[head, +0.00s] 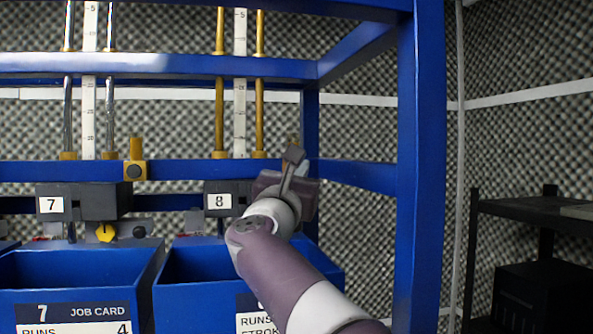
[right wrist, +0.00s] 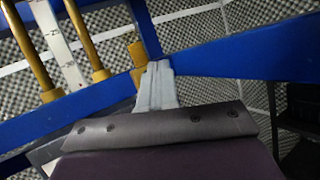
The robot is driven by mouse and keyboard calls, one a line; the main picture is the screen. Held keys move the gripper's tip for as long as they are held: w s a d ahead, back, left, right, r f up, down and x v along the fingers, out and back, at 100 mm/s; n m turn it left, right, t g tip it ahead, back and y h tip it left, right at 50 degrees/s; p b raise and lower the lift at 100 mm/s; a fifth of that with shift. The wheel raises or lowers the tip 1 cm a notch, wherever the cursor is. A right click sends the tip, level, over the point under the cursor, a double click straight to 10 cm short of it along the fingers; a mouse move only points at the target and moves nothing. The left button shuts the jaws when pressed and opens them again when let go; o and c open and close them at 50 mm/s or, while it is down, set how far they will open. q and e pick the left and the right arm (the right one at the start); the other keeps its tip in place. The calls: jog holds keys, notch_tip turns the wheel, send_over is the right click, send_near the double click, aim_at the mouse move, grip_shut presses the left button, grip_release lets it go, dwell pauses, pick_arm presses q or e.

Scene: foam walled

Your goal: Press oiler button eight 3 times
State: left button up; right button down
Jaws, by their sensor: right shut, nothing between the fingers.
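The oiler eight unit is a dark box with a white "8" label (head: 219,201) on the blue frame, below two brass rods and a scale. My right gripper (head: 293,155) is shut and empty, right of this label and in front of the blue rail. In the right wrist view, its closed pale fingers (right wrist: 158,68) overlap a brass fitting (right wrist: 137,52) on the rail. The gripper and arm hide the right part of unit eight. I see no button there and cannot tell whether the fingers touch anything. My left gripper is not in view.
Blue bins (head: 75,268) stand below. A blue post (head: 420,170) rises right of my arm; a black shelf (head: 535,212) stands farther right.

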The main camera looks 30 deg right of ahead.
jog(key=shift+w, duration=0.3)
jog(key=shift+w+d, duration=0.15)
jog(key=shift+w, duration=0.25)
dwell(0.6)
dwell(0.4)
jog(key=shift+s+a+b, duration=0.2)
jog(key=shift+s+b, duration=0.4)
jog(key=shift+s, duration=0.2)
jog(key=shift+s+f, duration=0.1)
